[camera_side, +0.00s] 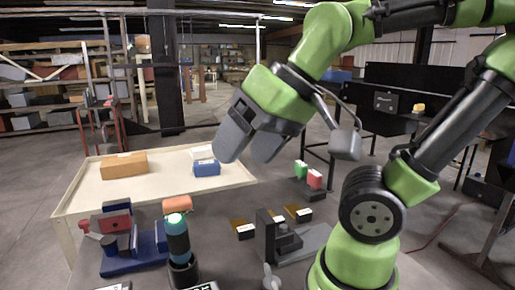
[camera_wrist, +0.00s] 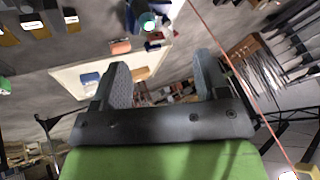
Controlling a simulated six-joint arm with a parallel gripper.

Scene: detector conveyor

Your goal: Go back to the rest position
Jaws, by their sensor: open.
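My gripper (camera_side: 250,146) is open and empty, raised above the grey work table (camera_side: 345,262) in the side view. Its two grey fingers point down and to the left. In the wrist view my gripper (camera_wrist: 163,85) shows both fingers wide apart with nothing between them. The green arm rises from its base at the right of the table.
A cream tray table (camera_side: 85,196) at the left holds a cardboard box (camera_side: 124,165) and a blue box (camera_side: 206,168). A blue-and-red vise (camera_side: 128,240), a teal-topped cylinder (camera_side: 177,238), a dark fixture (camera_side: 280,238) and red and green blocks (camera_side: 308,175) stand below. Air around my gripper is clear.

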